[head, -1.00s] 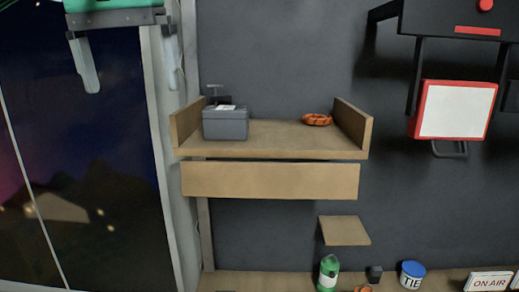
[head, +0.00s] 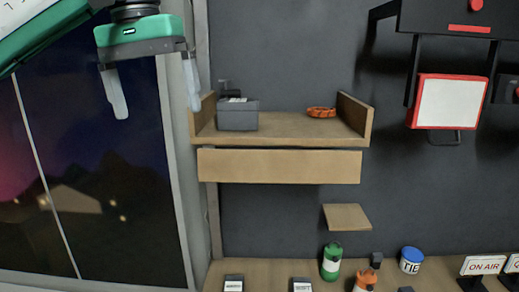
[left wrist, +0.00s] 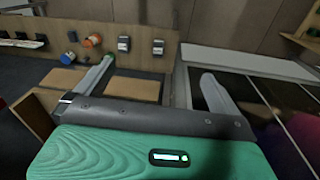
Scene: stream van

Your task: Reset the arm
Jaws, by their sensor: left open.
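My left gripper (head: 155,95) is at the upper left of the head view, with its two pale fingers spread apart and nothing between them. It hangs in front of the dark window, left of the wooden shelf (head: 290,127). In the left wrist view, the open fingers (left wrist: 160,85) also show empty, with the green gripper body below them. My right gripper is not in view.
A grey box (head: 238,118) and an orange ring-like item (head: 321,112) are on the shelf. Below are a small wooden ledge (head: 347,217), a green bottle (head: 331,262), a blue-lidded TIE tub (head: 411,261) and an ON AIR sign (head: 483,266). A red-framed white panel (head: 449,102) hangs at right.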

